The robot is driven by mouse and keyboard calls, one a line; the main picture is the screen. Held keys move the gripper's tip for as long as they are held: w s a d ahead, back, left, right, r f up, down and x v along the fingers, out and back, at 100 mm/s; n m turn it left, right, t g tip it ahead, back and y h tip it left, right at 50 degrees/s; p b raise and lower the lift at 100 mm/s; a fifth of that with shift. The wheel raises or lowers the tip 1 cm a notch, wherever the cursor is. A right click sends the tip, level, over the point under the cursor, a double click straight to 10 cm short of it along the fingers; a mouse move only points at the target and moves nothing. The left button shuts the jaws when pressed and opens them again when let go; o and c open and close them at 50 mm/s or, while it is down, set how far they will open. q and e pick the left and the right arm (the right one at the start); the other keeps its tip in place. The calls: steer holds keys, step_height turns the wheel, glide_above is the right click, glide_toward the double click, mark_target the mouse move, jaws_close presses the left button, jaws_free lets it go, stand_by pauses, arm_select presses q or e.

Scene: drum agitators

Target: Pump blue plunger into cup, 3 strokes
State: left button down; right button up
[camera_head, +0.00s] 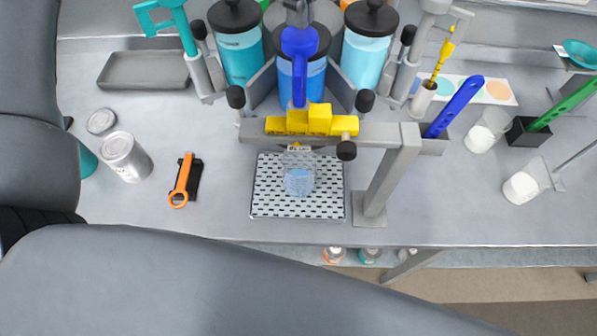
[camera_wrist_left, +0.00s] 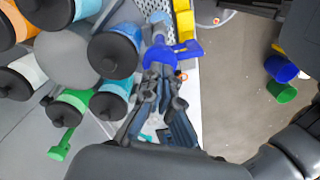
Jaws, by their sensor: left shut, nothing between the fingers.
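The blue plunger (camera_head: 299,48) stands at the front of the middle drum, its round blue head on top and its blue stem running down. A clear cup (camera_head: 298,182) holding some light-blue liquid stands on the perforated drip tray (camera_head: 265,208) below the yellow block. My left gripper (camera_head: 296,16) is shut and empty, at the top of the blue plunger. In the left wrist view its closed fingertips (camera_wrist_left: 160,72) are right at the plunger's blue head (camera_wrist_left: 158,57); I cannot tell whether they touch. My right gripper is not in view.
Drums of blue liquid with black caps (camera_head: 370,17) stand either side. A grey beam and post (camera_head: 395,170) carry the yellow block (camera_head: 319,119). An orange tool (camera_head: 182,182), a metal can (camera_head: 126,155), and cups of white powder (camera_head: 521,188) lie around. The bench front is mostly clear.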

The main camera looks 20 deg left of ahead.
mark_target(300, 34)
arm_select(q)
steer(key=shift+f+b, duration=1.75)
steer(key=shift+f, duration=0.6)
steer(key=shift+r, duration=0.1)
steer(key=shift+r+p, duration=2.3)
steer(key=shift+r, duration=0.1)
step_height(300, 34, up, 6)
steer(key=p, duration=0.5)
steer(key=shift+p, duration=0.3)
